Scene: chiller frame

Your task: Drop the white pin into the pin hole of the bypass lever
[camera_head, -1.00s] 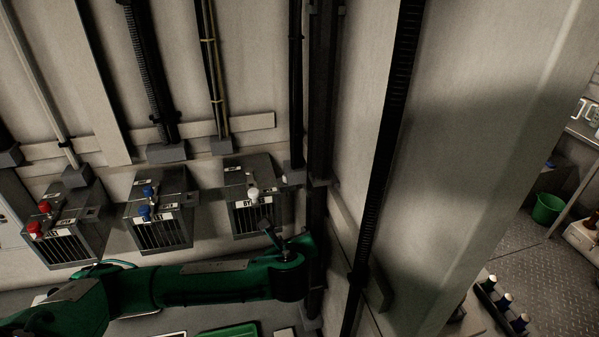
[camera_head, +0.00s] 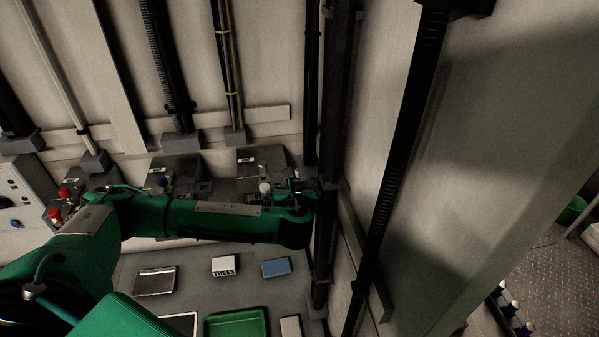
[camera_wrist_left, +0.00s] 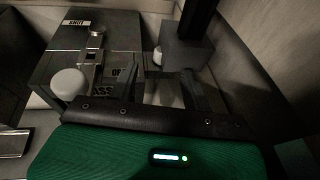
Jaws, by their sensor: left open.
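The bypass lever's round white knob (camera_head: 265,187) shows at the front of the right-hand grey box (camera_head: 262,158). In the left wrist view the knob (camera_wrist_left: 70,83) is large, left of the fingers, beside a partly covered label. A metal fitting (camera_wrist_left: 96,38) lies on the box top; I cannot make out the pin hole. My left gripper (camera_wrist_left: 158,76) is open, its fingers just right of the box. A small white rounded thing (camera_wrist_left: 157,57) beyond the fingertips may be the white pin; I cannot be sure. My right gripper is not in view.
A dark grey block (camera_wrist_left: 187,50) with a black post stands just beyond the fingers. Below the arm are a fuses box (camera_head: 223,266), a blue box (camera_head: 276,267) and a green tray (camera_head: 260,325).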

